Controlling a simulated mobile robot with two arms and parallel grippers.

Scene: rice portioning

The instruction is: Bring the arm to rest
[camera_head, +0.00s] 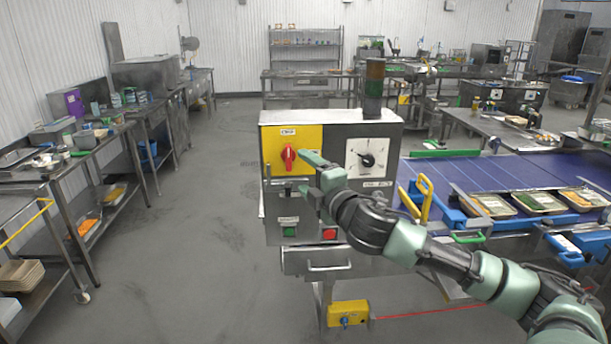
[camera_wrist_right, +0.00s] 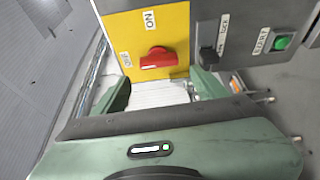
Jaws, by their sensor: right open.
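My right arm reaches in from the right in the head view. Its gripper (camera_head: 310,173) is in front of the control cabinet (camera_head: 333,117), just right of the red rotary switch (camera_head: 288,157) on the yellow panel (camera_head: 308,138). In the right wrist view the gripper (camera_wrist_right: 160,88) is open, its two green fingers apart with nothing between them. The red switch (camera_wrist_right: 158,59) appears beyond the fingertips, apart from them, on the yellow panel (camera_wrist_right: 150,27). My left gripper is out of view.
The cabinet has a dial (camera_head: 367,158), a green button (camera_head: 289,231) and a red button (camera_head: 329,234). A blue conveyor (camera_head: 480,175) carrying food trays (camera_head: 538,203) runs to the right, near my arm. Steel tables (camera_head: 95,150) line the left. The floor (camera_head: 205,220) between is clear.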

